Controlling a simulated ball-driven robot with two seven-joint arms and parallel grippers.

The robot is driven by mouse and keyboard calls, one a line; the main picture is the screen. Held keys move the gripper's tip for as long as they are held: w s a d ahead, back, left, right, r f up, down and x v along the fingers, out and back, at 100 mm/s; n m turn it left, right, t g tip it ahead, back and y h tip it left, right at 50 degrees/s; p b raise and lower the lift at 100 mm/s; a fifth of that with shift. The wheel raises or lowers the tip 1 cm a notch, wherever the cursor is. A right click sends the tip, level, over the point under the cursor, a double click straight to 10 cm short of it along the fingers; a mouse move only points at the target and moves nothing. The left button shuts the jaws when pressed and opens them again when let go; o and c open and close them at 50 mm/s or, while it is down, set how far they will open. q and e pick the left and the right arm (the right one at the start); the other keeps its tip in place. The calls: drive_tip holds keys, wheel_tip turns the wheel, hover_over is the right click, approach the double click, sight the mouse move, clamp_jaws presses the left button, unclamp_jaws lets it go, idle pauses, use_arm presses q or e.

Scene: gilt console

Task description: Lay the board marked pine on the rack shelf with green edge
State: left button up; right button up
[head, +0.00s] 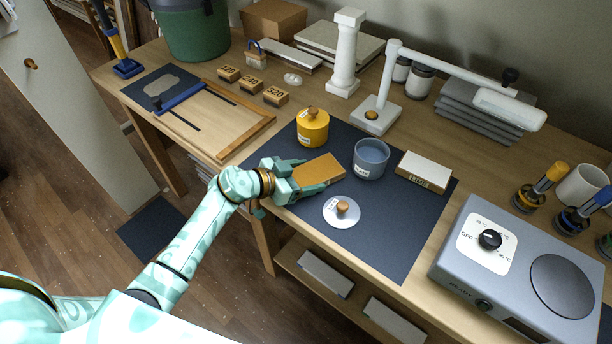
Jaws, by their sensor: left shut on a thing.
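My left gripper (306,176) reaches in from the left, low over the dark mat (385,230). It is shut on a flat orange-brown block (320,170), whose far part sticks out past the fingers. No marking shows on this block, so I cannot tell whether it is the board marked pine. I cannot tell whether it touches the mat. I see no rack shelf with a green edge in this view. My right gripper is out of view.
Close by stand a yellow lidded pot (312,128), a grey-blue cup (370,160), a labelled white-topped block (424,171) and a round lid (341,211). A grey heater (520,270) stands at right. The mat's front part is clear. A low shelf (350,310) lies under the table.

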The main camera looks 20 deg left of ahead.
use_arm(q)
drive_tip(key=o, duration=1.1)
drive_tip(key=shift+f, duration=0.1)
